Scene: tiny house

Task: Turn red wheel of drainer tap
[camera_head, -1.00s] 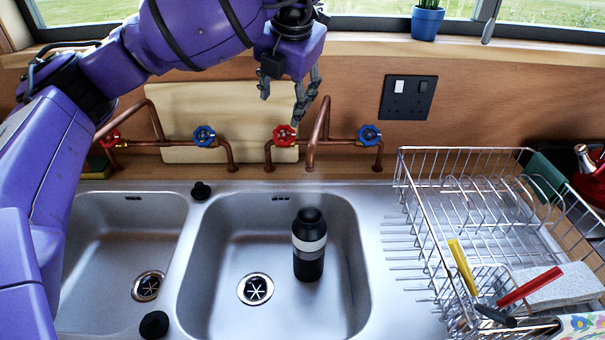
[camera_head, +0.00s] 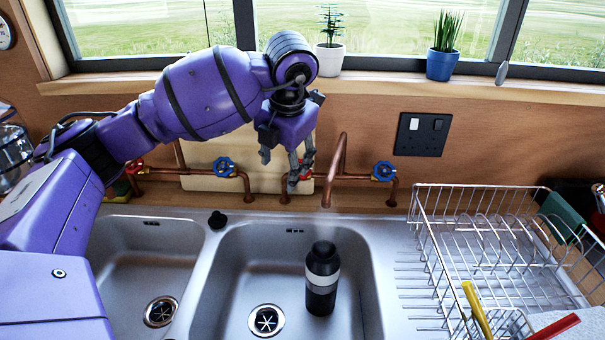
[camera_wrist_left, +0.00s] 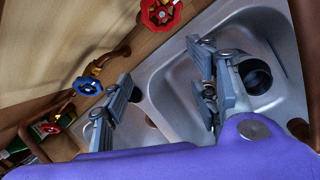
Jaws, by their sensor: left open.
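The red wheel (camera_head: 305,173) of the drainer-side tap sits on the copper pipes behind the right sink bowl, mostly hidden behind my fingers in the head view. My left gripper (camera_head: 279,170) is open and empty, pointing down in front of this wheel. In the left wrist view the red wheel (camera_wrist_left: 160,13) shows at the top edge, beyond the open fingers (camera_wrist_left: 160,62) and apart from them. The same tap's blue wheel (camera_head: 383,171) is to the right. The tap spout (camera_head: 339,155) rises between the two wheels. My right gripper is not in view.
The left tap has a blue wheel (camera_head: 224,167) and a red wheel (camera_head: 134,166). A black bottle (camera_head: 322,275) stands in the right bowl. A wire dish drainer (camera_head: 480,187) stands at right. Plant pots (camera_head: 440,65) line the sill. The space above the bowls is clear.

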